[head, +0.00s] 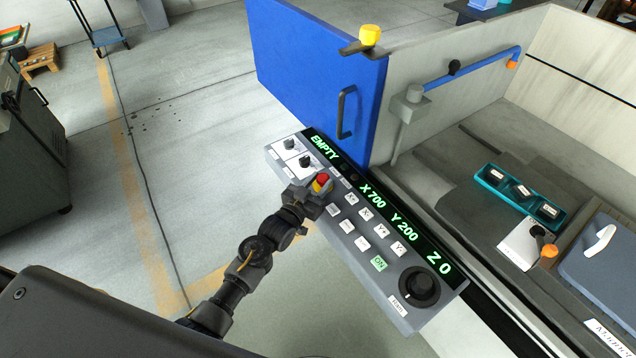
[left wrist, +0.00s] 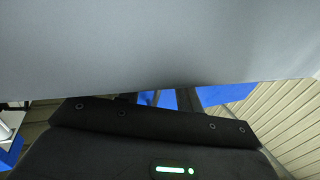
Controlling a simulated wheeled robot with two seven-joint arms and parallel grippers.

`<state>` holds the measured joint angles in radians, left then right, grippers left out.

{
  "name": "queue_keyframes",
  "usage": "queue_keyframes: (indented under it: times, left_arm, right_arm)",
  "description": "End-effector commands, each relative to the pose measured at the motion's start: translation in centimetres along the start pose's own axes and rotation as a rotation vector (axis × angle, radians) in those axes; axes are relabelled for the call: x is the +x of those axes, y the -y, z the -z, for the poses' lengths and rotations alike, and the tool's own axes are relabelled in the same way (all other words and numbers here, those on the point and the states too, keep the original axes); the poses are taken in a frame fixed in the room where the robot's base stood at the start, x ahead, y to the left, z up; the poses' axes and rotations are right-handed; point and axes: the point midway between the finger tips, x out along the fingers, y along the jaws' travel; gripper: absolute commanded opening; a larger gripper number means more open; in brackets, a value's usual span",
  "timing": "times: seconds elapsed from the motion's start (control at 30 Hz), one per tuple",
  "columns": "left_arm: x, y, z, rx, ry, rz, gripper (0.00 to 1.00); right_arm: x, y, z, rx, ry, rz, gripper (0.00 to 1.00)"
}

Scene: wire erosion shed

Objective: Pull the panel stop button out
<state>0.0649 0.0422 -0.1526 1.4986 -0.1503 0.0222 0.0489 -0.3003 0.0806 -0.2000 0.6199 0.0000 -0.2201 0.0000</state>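The grey control panel (head: 345,250) stands in the middle of the head view, with a green-lit display reading EMPTY, X 700, Y 200, Z 0. My right gripper is in neither view.
Two dark knobs (head: 305,161) sit above the button, white keys below it, and a large black dial (head: 419,287) at the near end. A blue door (head: 312,80) with a black handle stands behind the panel. A teal tray (head: 519,197) lies right.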

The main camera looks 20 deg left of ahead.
Motion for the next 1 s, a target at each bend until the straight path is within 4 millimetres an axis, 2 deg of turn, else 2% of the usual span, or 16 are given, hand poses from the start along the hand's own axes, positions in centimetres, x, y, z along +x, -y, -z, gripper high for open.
queue_keyframes:
  times: [0.03, 0.23, 0.27, 0.37, 0.53, 0.77, 0.8, 0.93, 1.0]
  left_arm:
    - [0.0, 0.0, 0.0, 0.0, 0.0, 0.001, 0.28]
    - [0.0, 0.0, 0.0, 0.0, 0.0, 0.001, 0.01]
    - [0.0, 0.0, 0.0, 0.0, 0.0, 0.001, 0.0]
    - [0.0, 0.1, 0.2, 0.0, 0.0, 0.001, 0.0]
    - [0.0, 0.1, 1.5, 0.001, -0.001, 0.002, 0.0]
    - [0.1, 0.1, 1.4, 0.001, -0.006, 0.002, 0.0]
    - [0.1, 0.1, 1.5, 0.001, -0.006, 0.002, 0.39]
    - [0.1, 0.1, 1.4, 0.001, -0.004, 0.002, 0.56]
    - [0.0, 0.1, 1.3, 0.001, -0.003, 0.001, 0.58]
  right_arm:
    - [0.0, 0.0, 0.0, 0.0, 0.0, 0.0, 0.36]
    - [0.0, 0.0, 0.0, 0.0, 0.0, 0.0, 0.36]
    - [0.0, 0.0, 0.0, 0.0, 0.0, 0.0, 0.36]
    - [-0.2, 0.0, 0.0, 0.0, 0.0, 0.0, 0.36]
    - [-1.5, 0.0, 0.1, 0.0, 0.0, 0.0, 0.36]
    - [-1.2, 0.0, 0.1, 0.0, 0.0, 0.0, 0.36]
    - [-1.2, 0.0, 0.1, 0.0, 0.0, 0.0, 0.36]
    - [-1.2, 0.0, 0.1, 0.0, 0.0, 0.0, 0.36]
    - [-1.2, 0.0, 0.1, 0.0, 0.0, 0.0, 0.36]
